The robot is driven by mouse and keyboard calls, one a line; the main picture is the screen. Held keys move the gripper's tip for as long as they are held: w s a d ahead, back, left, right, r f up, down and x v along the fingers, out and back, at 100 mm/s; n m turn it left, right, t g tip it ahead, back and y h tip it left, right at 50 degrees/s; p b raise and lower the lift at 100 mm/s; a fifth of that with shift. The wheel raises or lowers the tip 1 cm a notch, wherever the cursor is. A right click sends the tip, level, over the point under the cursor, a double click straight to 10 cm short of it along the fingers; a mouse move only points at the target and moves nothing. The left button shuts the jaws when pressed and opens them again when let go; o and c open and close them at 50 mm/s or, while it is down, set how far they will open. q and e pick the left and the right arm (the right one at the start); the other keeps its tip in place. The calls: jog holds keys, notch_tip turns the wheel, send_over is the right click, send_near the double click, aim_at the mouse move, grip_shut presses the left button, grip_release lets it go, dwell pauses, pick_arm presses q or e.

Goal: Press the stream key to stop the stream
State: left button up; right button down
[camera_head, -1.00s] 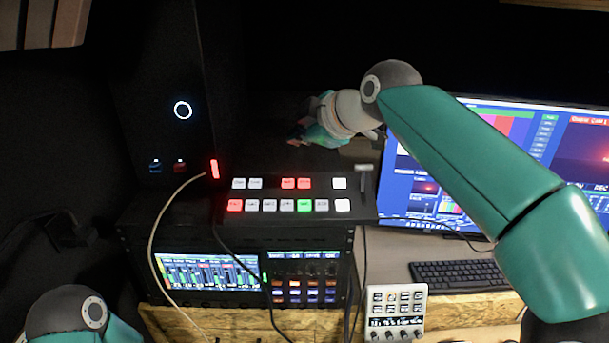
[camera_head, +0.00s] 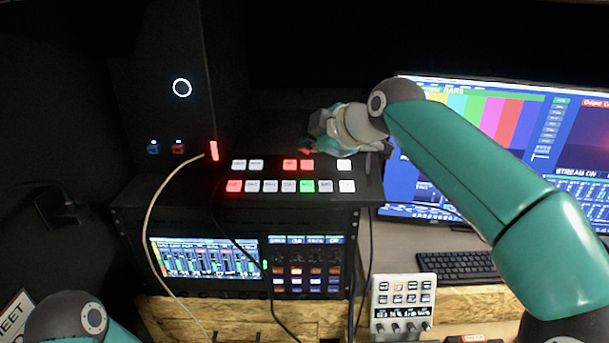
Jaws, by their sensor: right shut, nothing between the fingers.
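The black switcher panel (camera_head: 365,178) has two rows of lit keys, mostly white, some red and one green. A small white control pad (camera_head: 403,300) with several keys and knobs stands lower right; I cannot read which key is the stream key. The monitor (camera_head: 480,150) shows colour bars and the words STREAM ON. My right gripper (camera_head: 307,150) is shut and empty, just behind the panel's upper key row in the picture; its fingertips are small and dark, and I cannot tell whether they touch anything. Only a joint of my left arm shows at bottom left; its gripper is out of view.
A rack with a lit audio screen (camera_head: 205,258) and coloured keys sits under the panel. A pale cable (camera_head: 153,215) hangs in front of it on the left. A keyboard (camera_head: 455,265) lies by the monitor. My right arm covers part of the monitor.

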aim_at(301, 160)
jog(key=shift+w+f, duration=0.15)
jog(key=shift+f, duration=0.6)
jog(key=shift+f, duration=0.1)
dwell(0.8)
jog(key=shift+w+f+b, duration=0.1)
jog(key=shift+f+b, duration=0.1)
jog(key=shift+b, duration=0.15)
jog(key=shift+f, duration=0.5)
dwell(0.5)
jog(key=shift+r, duration=0.1)
jog(key=shift+r+p, duration=0.45)
jog(key=shift+r, duration=0.35)
jog(key=r+p, duration=0.1)
jog(key=s+r+p, duration=0.1)
jog(key=r, duration=0.1)
jog(key=r+p, duration=0.1)
jog(key=r, duration=0.1)
jog(key=shift+s+p, duration=0.25)
jog(key=shift+p, duration=0.15)
